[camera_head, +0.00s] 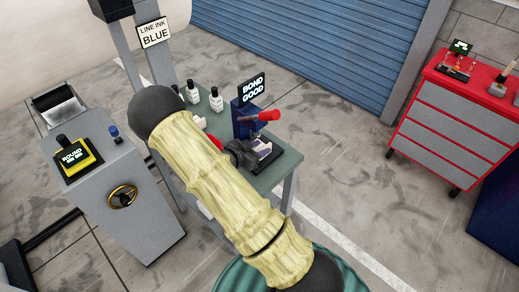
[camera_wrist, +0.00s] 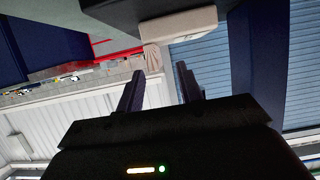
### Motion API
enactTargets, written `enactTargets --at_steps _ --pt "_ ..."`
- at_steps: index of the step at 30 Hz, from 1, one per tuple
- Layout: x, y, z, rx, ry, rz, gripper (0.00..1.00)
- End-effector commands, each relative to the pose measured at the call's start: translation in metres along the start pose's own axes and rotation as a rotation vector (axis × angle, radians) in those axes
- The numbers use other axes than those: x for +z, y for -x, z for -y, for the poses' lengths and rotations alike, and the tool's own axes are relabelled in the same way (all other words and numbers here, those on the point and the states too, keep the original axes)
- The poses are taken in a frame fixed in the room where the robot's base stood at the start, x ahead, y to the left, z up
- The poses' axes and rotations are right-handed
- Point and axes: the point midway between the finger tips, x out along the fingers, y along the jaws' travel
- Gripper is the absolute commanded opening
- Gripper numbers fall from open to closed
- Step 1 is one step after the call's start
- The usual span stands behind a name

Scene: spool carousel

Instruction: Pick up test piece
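A small pale piece (camera_head: 264,148), which looks like the test piece, lies on the base of the bond tester (camera_head: 243,122), a dark blue press with a red handle and a "BOND GOOD" sign. My gripper (camera_head: 245,154) is beside the tester's base, close to the pale piece, and partly hidden by my arm. In the wrist view, the two dark fingers of my gripper (camera_wrist: 160,68) stand apart with nothing between them. A pale block (camera_wrist: 178,25) shows ahead of the fingertips under a dark grey part; I cannot tell whether it is the same piece.
The tester stands on a green-grey table (camera_head: 284,165) with several white bottles (camera_head: 216,100). A grey machine (camera_head: 120,185) with a handwheel is at left. A red cabinet (camera_head: 450,125) stands at right. Floor between table and cabinet (camera_head: 345,160) is clear.

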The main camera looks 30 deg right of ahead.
Motion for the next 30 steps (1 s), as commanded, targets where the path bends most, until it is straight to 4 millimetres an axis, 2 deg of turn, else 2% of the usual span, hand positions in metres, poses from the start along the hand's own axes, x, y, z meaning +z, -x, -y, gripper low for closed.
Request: enactTargets --at_steps 13,30 --pt "0.004 -0.048 -0.003 0.002 0.001 0.0 0.36" --pt "0.006 -0.051 -0.003 0.001 0.0 0.0 0.36"
